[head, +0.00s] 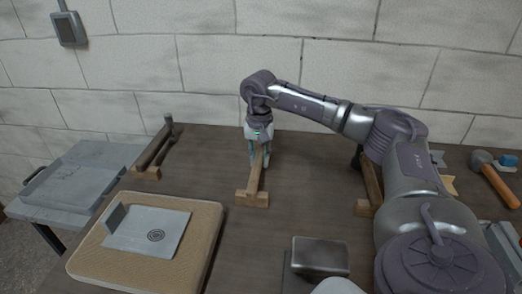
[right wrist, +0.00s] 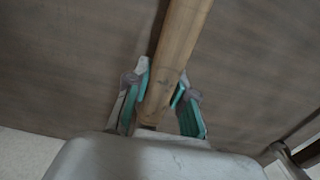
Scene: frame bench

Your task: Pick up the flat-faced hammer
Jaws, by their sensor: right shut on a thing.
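My right gripper (head: 259,160) points down at the middle of the bench, its teal-padded fingers on both sides of a light wooden handle (head: 258,178). In the right wrist view the gripper (right wrist: 163,88) is shut on this handle (right wrist: 180,45). The handle's near end is at a wooden block (head: 252,199); I cannot tell if it touches it. The head of this hammer is hidden behind the gripper, so its face shape cannot be told. Another hammer (head: 166,135) with a dark head rests on a block at the left. My left gripper is not in view.
A third wooden handle (head: 371,180) lies on a block, partly behind my right arm. A mallet (head: 495,180) with an orange handle lies far right. A tan board (head: 205,228) with a metal plate is front left. A metal block (head: 320,256) stands front centre. A brick wall closes the back.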

